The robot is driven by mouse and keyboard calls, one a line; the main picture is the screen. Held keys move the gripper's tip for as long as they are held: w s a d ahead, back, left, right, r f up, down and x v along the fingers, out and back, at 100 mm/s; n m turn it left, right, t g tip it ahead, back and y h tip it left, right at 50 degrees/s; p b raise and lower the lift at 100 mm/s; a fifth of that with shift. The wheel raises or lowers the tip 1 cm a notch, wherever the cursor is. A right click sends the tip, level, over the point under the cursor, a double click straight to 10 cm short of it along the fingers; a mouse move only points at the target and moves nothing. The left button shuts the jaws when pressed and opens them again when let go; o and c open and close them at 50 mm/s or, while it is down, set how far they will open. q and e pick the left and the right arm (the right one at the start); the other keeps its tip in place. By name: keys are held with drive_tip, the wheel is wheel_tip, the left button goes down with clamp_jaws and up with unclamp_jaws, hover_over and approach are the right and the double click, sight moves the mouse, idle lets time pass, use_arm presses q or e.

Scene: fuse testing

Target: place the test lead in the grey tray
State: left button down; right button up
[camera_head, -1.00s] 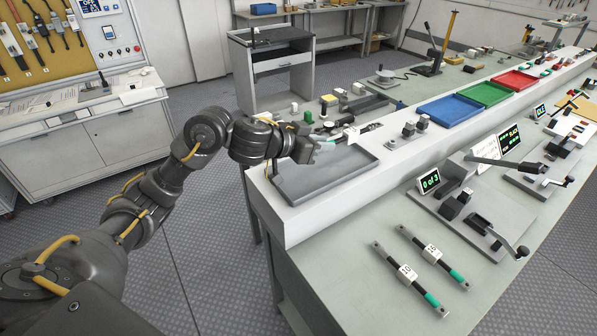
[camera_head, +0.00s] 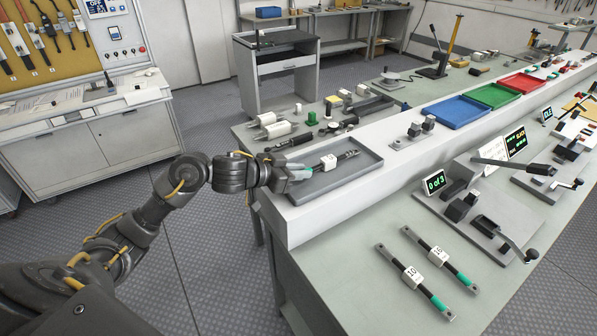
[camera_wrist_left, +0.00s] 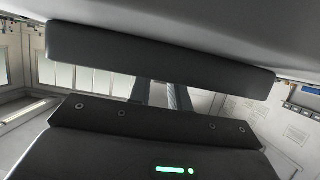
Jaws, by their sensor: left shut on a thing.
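The test lead (camera_head: 345,156) is a dark rod with a white label, seen in the head view over the grey tray (camera_head: 335,182). My left gripper (camera_head: 297,174) is shut on its near left end, where a teal part shows. The lead points to the right and away, within the tray's outline. I cannot tell whether it touches the tray floor. The tray is shallow and sits on the white raised ledge at the bench's left end. The left wrist view shows dark gripper parts but no clear view of the lead. My right gripper is not in view.
Behind the tray lie white cylinders (camera_head: 273,129) and a dark tool (camera_head: 290,142). Blue (camera_head: 455,112), green (camera_head: 492,95) and red (camera_head: 523,82) trays stand farther along the ledge. Two labelled rods (camera_head: 414,275) and a lever fixture (camera_head: 478,215) are on the front bench.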

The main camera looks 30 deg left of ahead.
use_arm(q)
drive_tip(key=c, duration=1.3)
unclamp_jaws()
drive_tip(key=shift+r, duration=0.1)
drive_tip(key=v, duration=1.2)
drive_tip(key=shift+b, duration=0.3)
